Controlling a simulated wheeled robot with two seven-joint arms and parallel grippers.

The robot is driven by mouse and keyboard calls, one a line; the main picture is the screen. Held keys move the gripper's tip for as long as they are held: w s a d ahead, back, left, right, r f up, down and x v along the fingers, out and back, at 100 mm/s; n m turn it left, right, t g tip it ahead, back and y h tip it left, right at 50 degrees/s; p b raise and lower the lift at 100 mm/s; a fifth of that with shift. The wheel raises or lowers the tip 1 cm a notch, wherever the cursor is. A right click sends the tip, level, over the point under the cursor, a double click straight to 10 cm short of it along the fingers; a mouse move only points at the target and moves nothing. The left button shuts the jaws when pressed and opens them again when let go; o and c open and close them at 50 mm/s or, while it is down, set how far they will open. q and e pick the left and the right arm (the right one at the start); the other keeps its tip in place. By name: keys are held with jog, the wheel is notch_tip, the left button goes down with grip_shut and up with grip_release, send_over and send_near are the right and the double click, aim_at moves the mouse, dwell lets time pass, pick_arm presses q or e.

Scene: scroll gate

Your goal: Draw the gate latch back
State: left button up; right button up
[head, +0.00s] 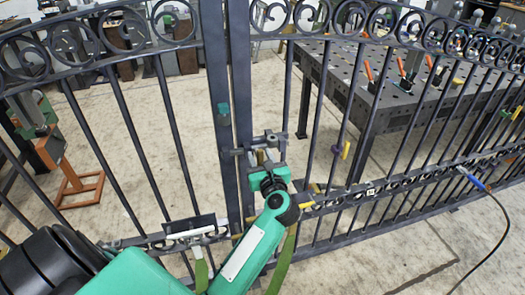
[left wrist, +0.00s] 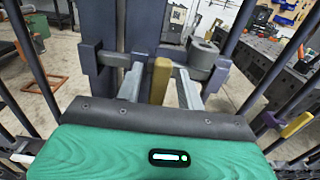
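The dark metal gate (head: 243,100) with scroll ornaments stands across the head view. Its latch (head: 238,151) sits at the meeting uprights, about mid-height; the bar also shows in the left wrist view (left wrist: 110,58). A yellow latch handle (left wrist: 160,80) stands up between my left gripper's fingers in the wrist view. My left gripper (head: 265,158) is at the latch, and its grey fingers (left wrist: 161,88) are apart, one on each side of the handle. Narrow gaps seem to show on both sides, so the handle does not look clamped. My right gripper is not in view.
A dark workbench (head: 335,75) with tools stands behind the gate at the right. An orange stand (head: 80,190) is behind it at the left. A cable with a blue end (head: 475,182) hangs at the right. Bare floor (head: 140,130) lies behind the gate.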

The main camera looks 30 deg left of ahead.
pick_arm(q)
grip_shut()
jog(key=shift+w+d, duration=0.15)
jog(key=shift+d, duration=0.05)
jog(key=w+d+b, duration=0.1)
jog(key=w+d, duration=0.1)
jog(key=w+d+b, duration=0.1)
jog(key=w, duration=0.1)
jog(key=shift+w+d+b, duration=0.15)
jog(key=shift+d+b, duration=0.2)
jog(key=shift+b, duration=0.05)
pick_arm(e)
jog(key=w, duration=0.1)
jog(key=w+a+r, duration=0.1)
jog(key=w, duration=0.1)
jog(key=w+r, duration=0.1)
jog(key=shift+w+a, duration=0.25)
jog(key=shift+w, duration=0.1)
pick_arm(q)
jog(key=shift+r, duration=0.1)
jog(key=shift+c, duration=0.9)
grip_release()
jog(key=shift+o, duration=0.9)
jog(key=shift+w+d, duration=0.15)
jog(key=shift+w, duration=0.05)
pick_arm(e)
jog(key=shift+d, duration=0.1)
